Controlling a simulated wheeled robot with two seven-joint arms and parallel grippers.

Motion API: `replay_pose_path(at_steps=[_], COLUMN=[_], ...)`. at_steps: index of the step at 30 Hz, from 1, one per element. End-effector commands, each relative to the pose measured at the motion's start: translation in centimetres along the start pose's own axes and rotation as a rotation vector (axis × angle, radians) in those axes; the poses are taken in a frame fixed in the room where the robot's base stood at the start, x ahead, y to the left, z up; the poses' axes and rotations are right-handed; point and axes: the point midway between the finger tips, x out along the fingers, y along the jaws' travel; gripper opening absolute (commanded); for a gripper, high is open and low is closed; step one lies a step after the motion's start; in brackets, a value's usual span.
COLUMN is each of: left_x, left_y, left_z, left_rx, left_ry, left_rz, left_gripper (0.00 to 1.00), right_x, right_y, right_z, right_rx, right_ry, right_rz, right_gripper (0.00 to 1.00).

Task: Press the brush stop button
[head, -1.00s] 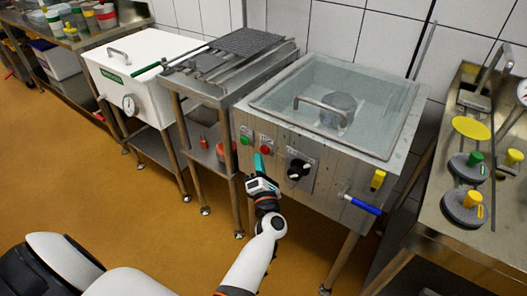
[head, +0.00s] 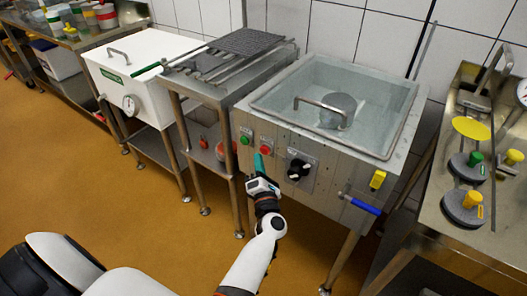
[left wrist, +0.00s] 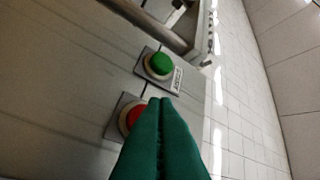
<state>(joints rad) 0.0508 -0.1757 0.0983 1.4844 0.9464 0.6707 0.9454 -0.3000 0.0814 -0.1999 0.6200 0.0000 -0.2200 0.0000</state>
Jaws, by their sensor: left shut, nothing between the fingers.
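The steel basin machine (head: 320,175) has a green button (head: 245,140) and, to its right, a red button (head: 265,149) on its front panel. My left gripper (head: 259,163) is shut and empty, with its teal fingertips at the panel just below the red button. In the left wrist view the shut fingers (left wrist: 160,110) overlap part of the red button (left wrist: 131,117); I cannot tell whether they touch it. The green button (left wrist: 159,66) is clear of the fingers, beside a small label too blurred to read. My right gripper is not in view.
A black knob (head: 299,169), a yellow part (head: 377,180) and a blue-handled lever (head: 362,205) are on the machine's front. A steel rack table (head: 205,95) and white tank (head: 135,75) stand left. A steel counter (head: 440,215) stands right. The floor in front is open.

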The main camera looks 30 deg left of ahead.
Motion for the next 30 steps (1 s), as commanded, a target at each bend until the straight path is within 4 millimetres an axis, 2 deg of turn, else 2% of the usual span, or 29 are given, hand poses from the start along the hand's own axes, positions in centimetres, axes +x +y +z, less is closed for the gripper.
replay_pose_path(at_steps=[30], left_x=[0.61], left_y=[0.41], left_z=[-0.46], left_rx=[0.000], left_ry=[0.000], left_rz=[0.000], left_gripper=[0.00], right_x=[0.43], right_y=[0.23], right_z=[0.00], right_rx=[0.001], right_ry=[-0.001], right_rz=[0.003], right_gripper=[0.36])
